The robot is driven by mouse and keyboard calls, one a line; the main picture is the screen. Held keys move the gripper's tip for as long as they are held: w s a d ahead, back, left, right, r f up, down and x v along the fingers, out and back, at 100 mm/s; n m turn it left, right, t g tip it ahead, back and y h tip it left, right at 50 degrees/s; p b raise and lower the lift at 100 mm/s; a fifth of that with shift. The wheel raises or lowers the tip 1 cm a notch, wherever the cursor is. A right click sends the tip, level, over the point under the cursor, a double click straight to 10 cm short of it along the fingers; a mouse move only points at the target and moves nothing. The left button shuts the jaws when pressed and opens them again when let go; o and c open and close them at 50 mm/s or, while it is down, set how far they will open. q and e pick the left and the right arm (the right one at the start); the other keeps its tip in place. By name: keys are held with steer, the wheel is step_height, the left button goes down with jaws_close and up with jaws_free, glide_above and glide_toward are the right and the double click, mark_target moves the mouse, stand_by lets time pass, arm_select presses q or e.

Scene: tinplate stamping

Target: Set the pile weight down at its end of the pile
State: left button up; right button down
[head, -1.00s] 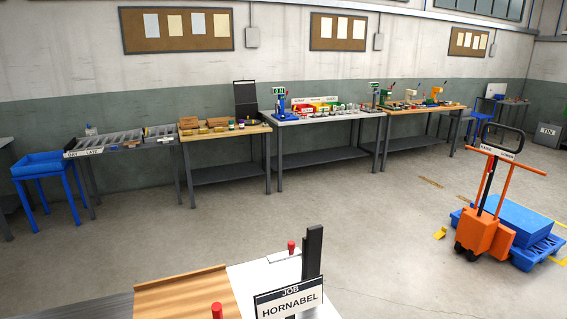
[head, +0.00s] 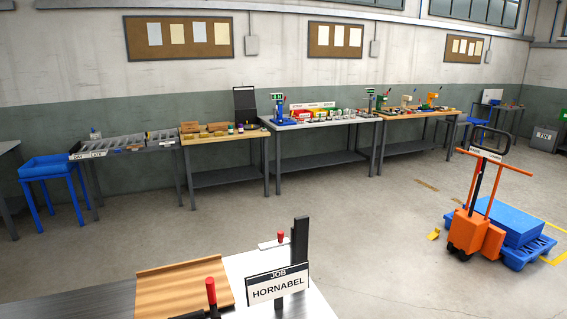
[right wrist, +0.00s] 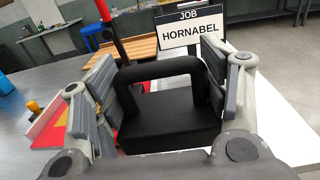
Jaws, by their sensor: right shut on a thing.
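The pile weight (right wrist: 168,128), a black block with an arched handle, shows in the right wrist view between the grey fingers of my right gripper (right wrist: 165,78). The gripper is shut on it. What lies under the weight is hidden, so I cannot tell whether it is touching anything. A JOB HORNABEL sign (right wrist: 191,28) stands just beyond it; the sign also shows in the head view (head: 279,285). No pile can be made out clearly. Neither gripper shows in the head view, and my left gripper is in no view.
A ribbed wooden board (head: 184,288) lies on the near bench, beside a red-topped post (head: 211,291) and a black upright (head: 300,241). A red tray (right wrist: 50,128) is left of the weight.

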steer(key=shift+d, duration=0.2)
steer(key=shift+s+d+f+y, duration=0.2)
steer(key=shift+s+d+y, duration=0.1)
steer(key=shift+s+d, duration=0.2)
steer(key=shift+s+d+f+n, duration=0.1)
steer(key=shift+d+f+n, duration=0.2)
steer(key=shift+d+f, duration=0.25)
steer(key=s+d+f+n+g+y, duration=0.1)
steer(key=d+f+y, duration=0.15)
steer(key=d, duration=0.45)
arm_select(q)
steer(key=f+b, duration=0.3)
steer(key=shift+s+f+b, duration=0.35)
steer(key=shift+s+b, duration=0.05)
arm_select(e)
steer(key=s+d+r+m+t+h, duration=0.1)
steer(key=s+d+r+m+h, duration=0.1)
steer(key=r+h, duration=0.3)
steer(key=s+d+r+m+t+h, duration=0.1)
steer(key=s+d+r+m+h, duration=0.1)
steer(key=r+m+h, duration=0.2)
steer(key=shift+s+d+r+h, duration=0.15)
steer(key=shift+s+r+h, duration=0.2)
steer(key=shift+h, duration=0.2)
